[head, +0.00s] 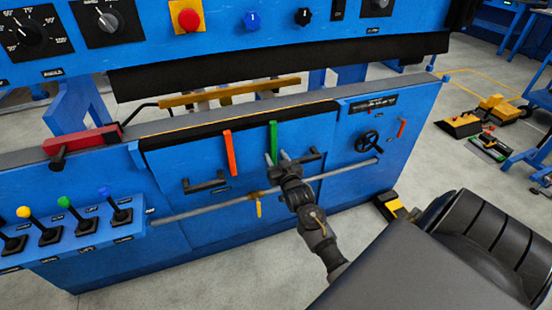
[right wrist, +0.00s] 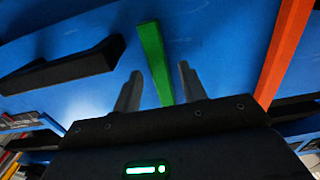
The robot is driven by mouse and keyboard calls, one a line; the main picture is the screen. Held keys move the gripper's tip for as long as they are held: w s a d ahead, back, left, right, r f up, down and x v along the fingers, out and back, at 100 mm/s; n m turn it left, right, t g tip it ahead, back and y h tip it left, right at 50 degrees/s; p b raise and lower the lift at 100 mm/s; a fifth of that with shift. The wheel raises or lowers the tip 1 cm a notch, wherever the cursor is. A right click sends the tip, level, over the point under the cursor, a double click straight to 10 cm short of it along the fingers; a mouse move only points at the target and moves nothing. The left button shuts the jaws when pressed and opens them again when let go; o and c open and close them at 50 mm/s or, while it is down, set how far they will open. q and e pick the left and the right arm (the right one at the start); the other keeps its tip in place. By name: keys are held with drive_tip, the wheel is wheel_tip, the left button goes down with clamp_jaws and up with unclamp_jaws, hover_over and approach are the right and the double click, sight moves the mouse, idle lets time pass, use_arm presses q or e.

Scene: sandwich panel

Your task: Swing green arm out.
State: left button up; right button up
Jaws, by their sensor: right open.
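The green arm (head: 273,137) is a narrow upright bar on the front of the blue panel, near its dark top strip. In the right wrist view the green arm (right wrist: 153,60) runs down into the gap between my fingers. My right gripper (head: 276,157) is open at the lower end of the green arm. In the right wrist view its two fingers (right wrist: 160,82) stand on either side of the bar, with space visible on both sides. I cannot tell whether either finger touches it. My left gripper is not in view.
An orange-red arm (head: 228,153) hangs to the left of the green one. Black handles (head: 205,183) and a long grey rail (head: 215,207) with a yellow lever (head: 259,205) are close by. A black handwheel (head: 368,142) sits to the right.

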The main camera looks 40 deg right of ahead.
drive_tip(key=shift+w, duration=0.2)
clamp_jaws()
idle(0.4)
